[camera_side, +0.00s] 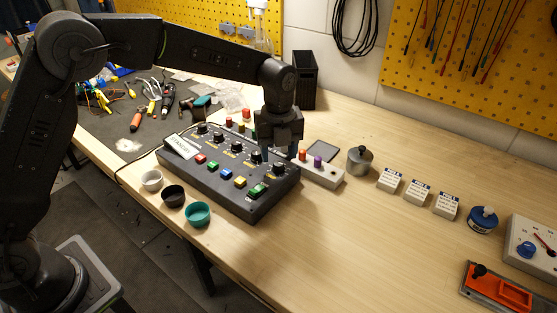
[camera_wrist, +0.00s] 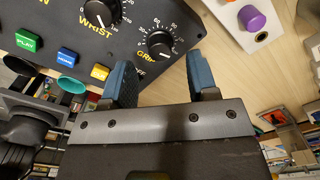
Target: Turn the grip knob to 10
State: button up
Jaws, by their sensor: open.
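The grip knob (camera_wrist: 160,44) is a black round knob on the dark control panel (camera_wrist: 75,38), with a printed number scale around it and the word GRIP beside it. Its exact setting is too small to read surely. My gripper (camera_wrist: 158,62) is open, with one blue finger on each side of the knob in the wrist view. The fingers look apart from the knob. In the side view my gripper (camera_side: 278,152) points down over the panel's right end, just above and behind the grip knob (camera_side: 279,168). I cannot tell its exact height.
Colored buttons, such as the yellow button (camera_side: 240,182), line the panel's front. A pale strip with a purple knob (camera_side: 318,161) stands behind. Three cups, including a teal cup (camera_side: 197,213), stand in front.

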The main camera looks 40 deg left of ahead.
aim_at(278, 163)
jog(key=shift+f, duration=1.55)
jog(key=c, duration=0.9)
